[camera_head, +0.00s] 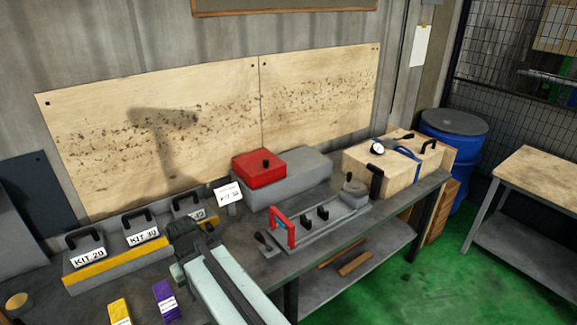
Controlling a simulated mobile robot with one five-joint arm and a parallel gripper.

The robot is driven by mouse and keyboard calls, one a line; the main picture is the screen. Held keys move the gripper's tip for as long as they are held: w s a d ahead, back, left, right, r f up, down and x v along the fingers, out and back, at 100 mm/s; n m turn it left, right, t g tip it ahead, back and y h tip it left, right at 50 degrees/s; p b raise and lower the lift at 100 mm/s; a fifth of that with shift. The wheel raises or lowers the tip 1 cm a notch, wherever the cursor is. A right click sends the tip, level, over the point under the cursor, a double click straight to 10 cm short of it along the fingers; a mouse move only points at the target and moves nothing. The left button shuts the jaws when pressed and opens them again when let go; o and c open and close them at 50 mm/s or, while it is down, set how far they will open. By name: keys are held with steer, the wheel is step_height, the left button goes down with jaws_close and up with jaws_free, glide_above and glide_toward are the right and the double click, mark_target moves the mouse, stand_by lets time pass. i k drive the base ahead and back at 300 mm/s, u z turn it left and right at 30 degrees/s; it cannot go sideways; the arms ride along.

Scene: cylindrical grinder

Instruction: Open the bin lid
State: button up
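A grey bin box (115,270) with a yellow front strip stands at the left of the bench. It has lids with black handles: one labelled KIT 20 (86,253), one KIT 30 (142,234), and a third (190,210) at the right whose label is partly hidden by my arm. The lids in view look shut. My gripper (181,232) is at the right end of the box, in front of the third lid and close to it. Its fingers are dark and too small to tell whether they are open, or whether they touch the box.
A KIT 50 sign (229,194) stands just right of my gripper. Yellow (120,312) and purple (166,301) packs lie in front of the box. A red block (259,168), a red-framed fixture (281,229) and a wooden case (398,160) stand further right.

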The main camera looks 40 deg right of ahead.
mark_target(255, 163)
steer(key=u, duration=0.15)
steer(key=i, duration=0.9)
steer(key=z, duration=0.05)
